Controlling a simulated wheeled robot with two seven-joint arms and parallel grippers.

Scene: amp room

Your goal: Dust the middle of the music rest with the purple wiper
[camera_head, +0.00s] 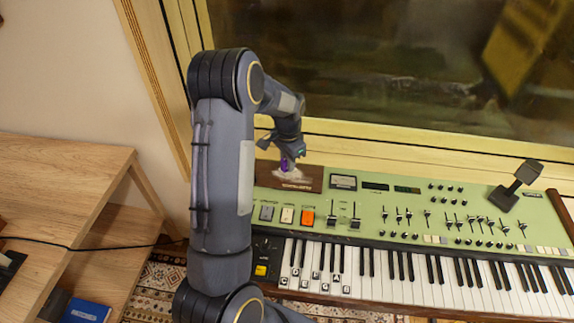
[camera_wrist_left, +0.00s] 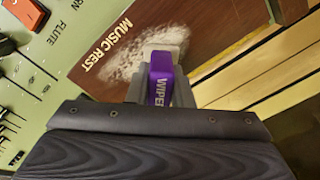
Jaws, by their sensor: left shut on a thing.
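The purple wiper (camera_head: 284,163) is held upright in my left gripper (camera_head: 287,155), which is shut on it. In the left wrist view the wiper (camera_wrist_left: 161,80) shows its "WIPER" label between the fingers (camera_wrist_left: 160,92). The brown music rest (camera_head: 310,178) lies at the back left of the green keyboard, and its label also shows in the left wrist view (camera_wrist_left: 88,66). A pale dusty patch (camera_wrist_left: 130,62) covers its middle. The wiper is over this patch; whether it touches cannot be told. My right gripper is not in view.
The green keyboard (camera_head: 390,200) has several sliders and buttons, with white and black keys in front. A dark upright bracket (camera_head: 515,184) stands on its right. A wooden shelf (camera_head: 60,165) is at the left. A window frame (camera_head: 420,140) runs close behind the keyboard.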

